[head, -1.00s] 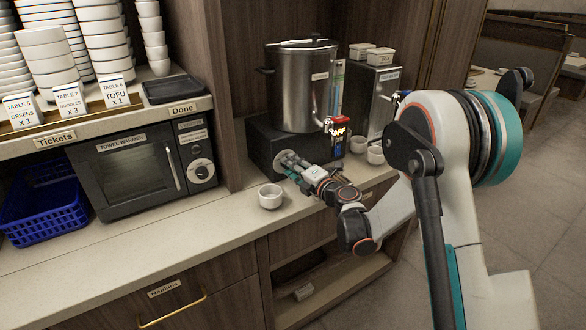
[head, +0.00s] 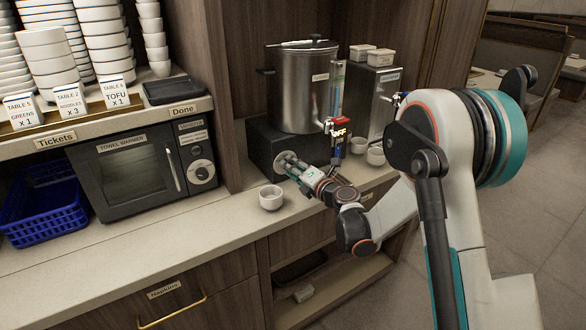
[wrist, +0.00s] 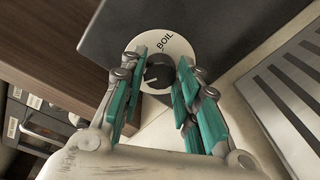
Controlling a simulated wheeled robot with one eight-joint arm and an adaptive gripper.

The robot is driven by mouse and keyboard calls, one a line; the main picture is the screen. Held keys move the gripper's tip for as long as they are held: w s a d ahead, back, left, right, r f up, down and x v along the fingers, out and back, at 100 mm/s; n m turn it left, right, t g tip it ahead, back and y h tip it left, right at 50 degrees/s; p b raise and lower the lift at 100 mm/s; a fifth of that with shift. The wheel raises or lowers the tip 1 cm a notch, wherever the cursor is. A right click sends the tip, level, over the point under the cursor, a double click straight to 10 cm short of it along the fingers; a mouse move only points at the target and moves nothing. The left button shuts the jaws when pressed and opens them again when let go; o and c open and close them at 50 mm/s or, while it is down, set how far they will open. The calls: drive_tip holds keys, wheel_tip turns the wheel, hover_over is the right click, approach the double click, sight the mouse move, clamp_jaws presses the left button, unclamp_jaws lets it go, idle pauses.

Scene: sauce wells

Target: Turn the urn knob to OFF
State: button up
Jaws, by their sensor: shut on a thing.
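The steel urn (head: 300,92) stands on a black base (head: 262,140) at the back of the counter. The urn knob (wrist: 158,74) is dark and round, set on a pale dial (wrist: 178,45) whose BOIL label shows beside it in the wrist view. A small light mark shows on the knob's left part; its exact setting is hard to read. My gripper (wrist: 159,68) has its teal fingers on both sides of the knob and is shut on it. In the head view my gripper (head: 286,161) is at the front of the base and mostly hides the knob.
A white cup (head: 271,197) stands on the counter in front of my gripper. Two more cups (head: 375,156) sit right of the base, near the red-handled tap (head: 338,128). The towel warmer (head: 140,165) is at left. A grooved grey tray (wrist: 290,95) lies right in the wrist view.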

drive_tip(key=o, duration=1.1)
drive_tip(key=shift+c, duration=0.2)
drive_tip(key=shift+d, duration=0.1)
drive_tip(key=v, duration=1.2)
